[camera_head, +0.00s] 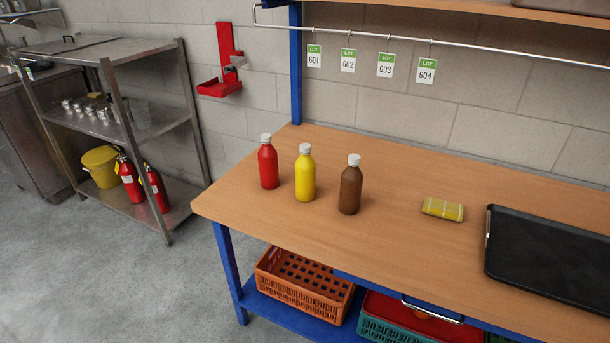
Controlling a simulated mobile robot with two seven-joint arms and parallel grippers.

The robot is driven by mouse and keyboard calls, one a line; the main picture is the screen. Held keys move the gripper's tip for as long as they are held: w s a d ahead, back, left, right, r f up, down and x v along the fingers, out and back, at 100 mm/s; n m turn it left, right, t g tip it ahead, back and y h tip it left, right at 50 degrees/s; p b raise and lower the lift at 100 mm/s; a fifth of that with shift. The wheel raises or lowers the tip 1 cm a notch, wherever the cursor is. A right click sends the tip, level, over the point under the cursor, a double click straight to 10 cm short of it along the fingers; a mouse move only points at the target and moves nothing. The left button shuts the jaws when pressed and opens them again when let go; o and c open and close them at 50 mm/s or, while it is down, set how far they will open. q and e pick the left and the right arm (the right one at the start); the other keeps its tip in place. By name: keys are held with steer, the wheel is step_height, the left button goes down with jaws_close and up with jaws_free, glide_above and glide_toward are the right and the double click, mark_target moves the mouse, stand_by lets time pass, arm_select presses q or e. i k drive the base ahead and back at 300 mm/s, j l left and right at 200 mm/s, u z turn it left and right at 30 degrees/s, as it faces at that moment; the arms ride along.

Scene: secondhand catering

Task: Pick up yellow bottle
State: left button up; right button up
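A yellow bottle (305,176) with a white cap stands upright on the wooden tabletop (400,260), toward its left end. A red bottle (268,165) with a white cap stands to its left. A brown bottle (350,188) with a white cap stands to its right. The three bottles form a row with small gaps between them, and nothing hides the yellow one. Neither of my grippers shows in the head view.
A yellow rolled cloth (443,209) and a black tray (552,256) lie to the right on the table. A rail (400,36) with lot tags runs along the wall behind. Crates (303,285) sit below. The tabletop in front of the bottles is clear.

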mark_target(305, 165)
steer(key=i+j, duration=0.3)
steer(key=j, duration=0.15)
steer(key=i+j, duration=0.35)
steer(key=i+j+z, duration=0.2)
steer(key=j+z, duration=0.2)
steer(key=i+j+z, duration=0.15)
steer(key=j+z, duration=0.3)
steer(key=l, duration=0.1)
